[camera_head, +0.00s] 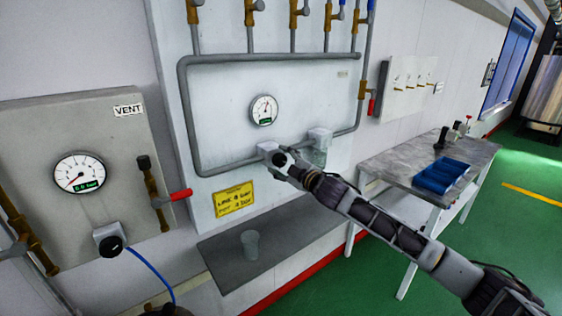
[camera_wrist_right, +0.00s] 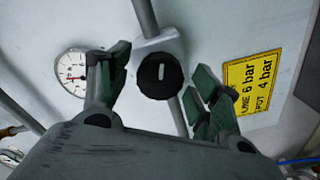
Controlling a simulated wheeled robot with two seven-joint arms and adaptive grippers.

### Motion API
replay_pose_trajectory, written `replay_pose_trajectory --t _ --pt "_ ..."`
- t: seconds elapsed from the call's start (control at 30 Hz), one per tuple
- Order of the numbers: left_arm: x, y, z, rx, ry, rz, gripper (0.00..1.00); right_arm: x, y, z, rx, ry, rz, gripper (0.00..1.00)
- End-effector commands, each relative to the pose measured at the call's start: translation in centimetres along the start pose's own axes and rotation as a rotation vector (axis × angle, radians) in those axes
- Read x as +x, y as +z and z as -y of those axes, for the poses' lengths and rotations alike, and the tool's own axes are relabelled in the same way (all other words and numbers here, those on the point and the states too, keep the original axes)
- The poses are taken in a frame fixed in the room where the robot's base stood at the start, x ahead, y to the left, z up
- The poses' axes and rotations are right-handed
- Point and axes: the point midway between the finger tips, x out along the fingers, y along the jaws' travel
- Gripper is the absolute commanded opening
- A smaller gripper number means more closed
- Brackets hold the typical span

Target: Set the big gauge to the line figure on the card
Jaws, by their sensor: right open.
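A yellow card (camera_head: 234,199) on the central panel reads "LINE 6 bar, POT 4 bar" in the wrist view (camera_wrist_right: 254,84). A round white gauge (camera_head: 263,110) with a green display sits on that panel; its figure is too small to read. A regulator with a black knob (camera_wrist_right: 160,75) is on the pipe below it. My right gripper (camera_head: 279,158) is open at this regulator, with its fingers on either side of the knob; contact is unclear. Another gauge (camera_head: 79,172), looking larger, is on the vent panel and shows about 0.0 bar. My left gripper is out of view.
A second regulator (camera_head: 319,138) with a clear bowl is just right of my right gripper. A clear cup (camera_head: 250,244) stands on the grey shelf (camera_head: 225,262) below. Red-handled valves flank the panel.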

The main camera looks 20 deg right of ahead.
Motion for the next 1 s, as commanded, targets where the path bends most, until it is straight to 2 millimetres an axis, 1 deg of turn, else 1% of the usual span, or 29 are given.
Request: replay_pose_trajectory --t 0.13,0.47,0.83,1.0 --pt "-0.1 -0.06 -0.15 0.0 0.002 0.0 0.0 0.55 -0.03 -0.02 0.0 0.0 0.0 0.63" --pt "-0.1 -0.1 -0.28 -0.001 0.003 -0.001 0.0 0.65 -0.03 0.01 -0.001 0.0 -0.001 0.63" --pt "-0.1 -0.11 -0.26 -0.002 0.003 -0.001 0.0 0.64 -0.01 0.03 -0.001 0.0 0.0 0.18" --pt "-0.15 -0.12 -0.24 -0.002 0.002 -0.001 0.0 0.64 -0.01 0.05 0.006 -0.001 0.0 0.18"
